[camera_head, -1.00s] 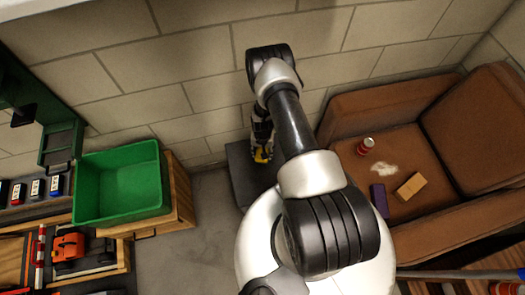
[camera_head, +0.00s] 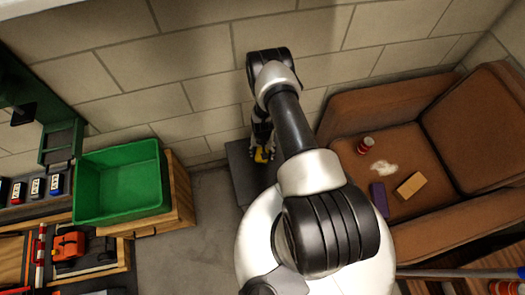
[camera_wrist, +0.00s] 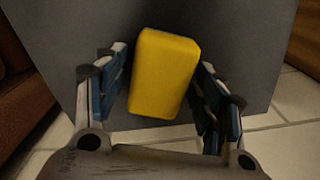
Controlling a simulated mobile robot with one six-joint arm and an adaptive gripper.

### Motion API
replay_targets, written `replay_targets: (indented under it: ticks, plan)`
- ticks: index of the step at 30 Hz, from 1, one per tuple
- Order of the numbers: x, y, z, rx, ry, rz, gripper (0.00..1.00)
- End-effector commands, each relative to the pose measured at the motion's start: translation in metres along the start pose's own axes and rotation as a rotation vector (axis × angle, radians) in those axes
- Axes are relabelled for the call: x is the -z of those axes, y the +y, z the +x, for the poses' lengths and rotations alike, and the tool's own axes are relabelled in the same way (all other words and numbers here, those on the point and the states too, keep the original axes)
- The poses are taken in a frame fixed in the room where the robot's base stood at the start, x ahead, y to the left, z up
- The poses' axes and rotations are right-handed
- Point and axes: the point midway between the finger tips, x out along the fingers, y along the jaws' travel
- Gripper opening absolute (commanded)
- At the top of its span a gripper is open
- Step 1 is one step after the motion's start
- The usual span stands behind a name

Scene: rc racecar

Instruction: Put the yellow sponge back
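The yellow sponge (camera_wrist: 163,74) is between the two fingers of my gripper (camera_wrist: 162,88) in the wrist view, over a dark grey flat surface (camera_wrist: 235,40). Narrow gaps show between the sponge and the blue-padded fingers, so the gripper looks open around it. In the head view, the sponge (camera_head: 261,155) shows small below my arm, by the wall and at the grey slab (camera_head: 243,178). My gripper (camera_head: 261,152) is there with its fingers on either side of it. I cannot tell whether the sponge's underside touches the slab.
A brown couch (camera_head: 375,105) stands at the right, with a red can (camera_head: 365,146), a purple block (camera_head: 379,199) and an orange-tan block (camera_head: 410,186) on it. A green bin (camera_head: 120,215) sits on a wooden crate at the left. Grey floor (camera_head: 190,255) between them is clear.

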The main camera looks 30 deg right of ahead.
Motion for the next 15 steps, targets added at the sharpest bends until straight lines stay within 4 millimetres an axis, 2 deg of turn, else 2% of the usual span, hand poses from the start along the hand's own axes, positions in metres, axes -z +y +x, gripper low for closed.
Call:
replay_targets:
  ticks: [11,15]
  plan:
    - [0.0001,0.0,-0.0005,0.0,0.0,0.0,0.71]
    - [0.0004,-0.0002,-0.0094,0.0,0.0,0.0,0.71]
